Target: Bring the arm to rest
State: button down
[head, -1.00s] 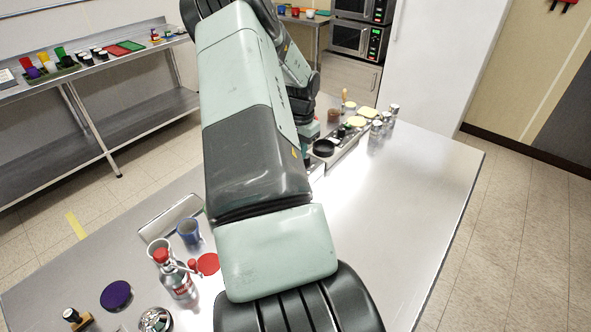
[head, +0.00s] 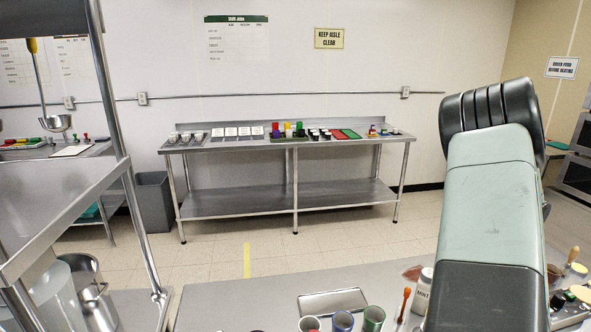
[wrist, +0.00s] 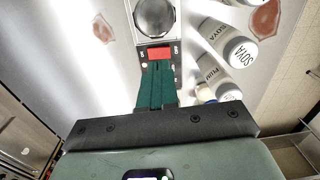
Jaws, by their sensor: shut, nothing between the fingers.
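My arm (head: 488,205) rises at the right of the head view, and its gripper end is out of sight there. In the wrist view my gripper (wrist: 158,66) shows as two dark green fingers lying together, shut and empty. Their tips are at or over the near end of a metal device with a red part (wrist: 159,53) and a round silver top (wrist: 155,16). I cannot tell whether they touch it.
White bottles marked SOYA (wrist: 236,50) and PLUM (wrist: 209,68) lie or stand close right of the fingers. Reddish-brown patches (wrist: 103,28) mark the metal surface. In the head view, a jar marked MINT (head: 422,291) and cups (head: 342,321) are near the arm; a wall table (head: 290,196) stands beyond the aisle.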

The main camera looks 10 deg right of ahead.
jog(key=w+a+r+n+t, duration=0.25)
jog(key=a+r+n, duration=0.45)
jog(key=a+r, duration=1.7)
jog(key=s+a+r+n+t, duration=0.2)
jog(key=s+a+r+n, duration=0.2)
jog(key=s+a+n, duration=0.6)
jog(key=s+a, duration=0.7)
jog(key=s, duration=0.1)
jog(key=shift+a+n+t, duration=0.3)
jog(key=shift+n+t, duration=0.05)
jog(key=shift+n, duration=0.05)
jog(key=shift+w+r, duration=0.1)
